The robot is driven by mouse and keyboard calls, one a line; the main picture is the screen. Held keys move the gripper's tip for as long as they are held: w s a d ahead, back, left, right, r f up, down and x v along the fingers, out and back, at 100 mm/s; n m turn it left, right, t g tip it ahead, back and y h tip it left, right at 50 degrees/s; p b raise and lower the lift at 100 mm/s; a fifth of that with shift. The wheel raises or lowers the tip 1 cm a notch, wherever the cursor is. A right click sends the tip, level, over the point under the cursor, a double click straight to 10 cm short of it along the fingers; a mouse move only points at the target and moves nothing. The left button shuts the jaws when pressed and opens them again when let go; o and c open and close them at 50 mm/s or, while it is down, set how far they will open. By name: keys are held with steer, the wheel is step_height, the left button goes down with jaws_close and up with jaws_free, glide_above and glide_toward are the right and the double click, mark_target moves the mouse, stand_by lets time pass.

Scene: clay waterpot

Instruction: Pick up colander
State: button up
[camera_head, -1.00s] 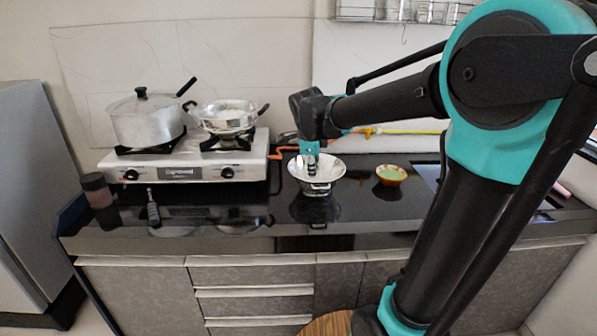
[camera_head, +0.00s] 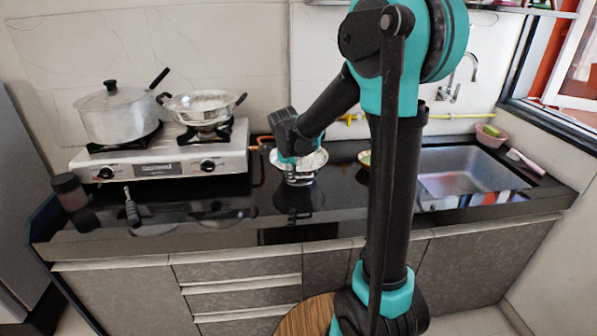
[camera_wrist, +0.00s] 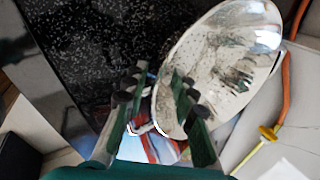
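The colander (camera_head: 310,159) is a shiny metal bowl with a wide rim and small holes. It sits on the black counter right of the stove in the head view, and its bowl (camera_wrist: 225,55) fills the upper right of the wrist view. My gripper (camera_head: 297,167) is down at the colander and partly covers it. In the wrist view my gripper (camera_wrist: 157,85) has its two fingers apart, with the colander's near rim between them. The right finger overlaps the bowl's inside; a gap shows beside the left finger. Whether a finger touches the rim I cannot tell.
A gas stove (camera_head: 170,160) with a lidded pot (camera_head: 118,117) and a metal pan (camera_head: 203,105) stands to the left. A small bowl (camera_head: 365,158) is partly behind my arm. A sink (camera_head: 460,172) lies to the right. An orange hose (camera_wrist: 284,90) runs near the colander.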

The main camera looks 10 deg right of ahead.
mark_target(294, 183)
steer(key=shift+x, duration=2.75)
steer(key=shift+w+r, duration=0.1)
steer(key=shift+w, duration=0.05)
jaws_close()
